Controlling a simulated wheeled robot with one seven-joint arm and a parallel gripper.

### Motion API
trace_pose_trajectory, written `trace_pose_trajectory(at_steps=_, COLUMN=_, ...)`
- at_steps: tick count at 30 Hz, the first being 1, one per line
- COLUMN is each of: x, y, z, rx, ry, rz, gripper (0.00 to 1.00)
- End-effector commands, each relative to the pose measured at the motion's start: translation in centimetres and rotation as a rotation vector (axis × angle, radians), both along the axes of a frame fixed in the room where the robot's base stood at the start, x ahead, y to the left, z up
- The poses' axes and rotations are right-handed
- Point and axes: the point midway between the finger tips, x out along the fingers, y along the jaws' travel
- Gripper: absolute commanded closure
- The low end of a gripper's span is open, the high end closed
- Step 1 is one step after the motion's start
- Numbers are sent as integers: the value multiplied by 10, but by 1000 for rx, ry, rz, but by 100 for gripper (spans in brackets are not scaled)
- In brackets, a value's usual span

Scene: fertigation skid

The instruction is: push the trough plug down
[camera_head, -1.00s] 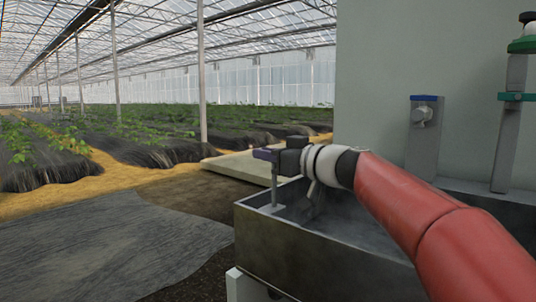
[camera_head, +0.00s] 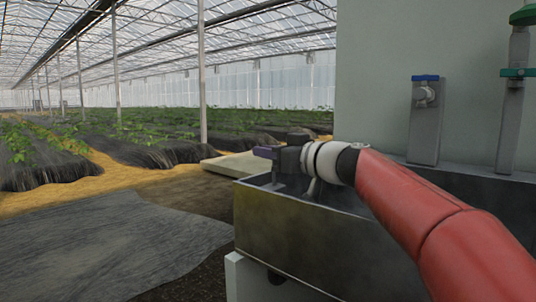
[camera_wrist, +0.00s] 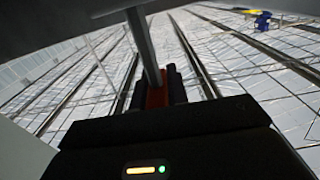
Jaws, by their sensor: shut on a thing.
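My gripper (camera_head: 280,157) is shut at the end of my red arm, above the far left end of the grey metal trough (camera_head: 300,235). A purple bar-like piece (camera_head: 262,152), which looks like the plug's handle, sits at the jaws. A thin grey stem (camera_head: 274,176) runs down from it to a small plate (camera_head: 279,187) just inside the trough. In the wrist view a grey rod (camera_wrist: 143,45) reaches to the dark jaws, with a reddish part (camera_wrist: 157,93) beside it. The plug's lower end is hidden by the trough wall.
A grey post with a blue-topped valve (camera_head: 426,95) and a taller pipe with green fittings (camera_head: 516,72) stand behind the trough, before a pale wall (camera_head: 400,40). A pale slab (camera_head: 235,166) lies beyond the trough. Open ground (camera_head: 110,245) is at left.

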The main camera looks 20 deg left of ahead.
Motion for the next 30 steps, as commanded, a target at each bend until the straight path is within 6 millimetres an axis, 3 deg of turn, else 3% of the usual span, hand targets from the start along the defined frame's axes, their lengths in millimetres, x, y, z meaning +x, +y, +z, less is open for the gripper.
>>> trace_pose_trajectory(at_steps=2, x=0, y=0, z=-2, rx=-4, ry=3, rz=1, gripper=100)
trace_pose_trajectory(at_steps=3, x=0, y=0, z=-2, rx=-5, ry=3, rz=1, gripper=80)
trace_pose_trajectory(at_steps=7, x=0, y=0, z=-2, rx=-4, ry=3, rz=1, gripper=63)
trace_pose_trajectory(at_steps=17, x=-1, y=-3, z=-1, rx=-3, ry=1, rz=-1, gripper=62)
trace_pose_trajectory(at_steps=30, x=-26, y=-63, z=-3, rx=-4, ry=2, rz=-2, gripper=62)
